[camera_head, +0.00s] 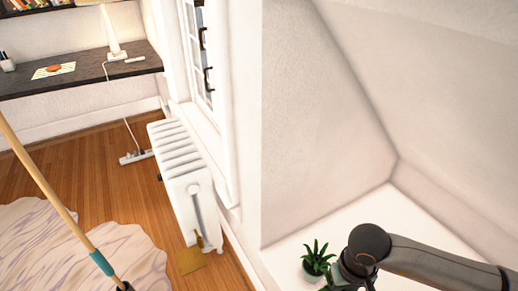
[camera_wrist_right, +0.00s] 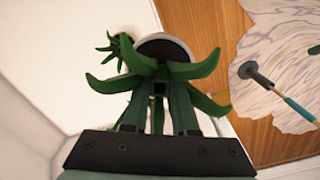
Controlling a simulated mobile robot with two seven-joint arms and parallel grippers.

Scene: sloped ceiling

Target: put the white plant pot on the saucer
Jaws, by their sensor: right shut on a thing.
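My right gripper (camera_wrist_right: 158,92) is shut on a plant with long green leaves (camera_wrist_right: 188,70). The leaves spread around the fingers. In the head view my right gripper (camera_head: 345,274) is at the bottom edge, largely hidden by my arm. A small spiky plant (camera_head: 317,258) stands on the white ledge just left of it; a small plant also shows in the wrist view (camera_wrist_right: 122,50). I cannot make out a saucer. My left gripper is out of view.
The white ledge (camera_head: 395,215) is bounded by sloped walls behind and to the right; its middle is bare. Left of it are a white radiator (camera_head: 185,170), a wooden floor and a rug (camera_head: 70,245). A long-handled tool (camera_head: 50,190) and a dark desk (camera_head: 80,75) are farther left.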

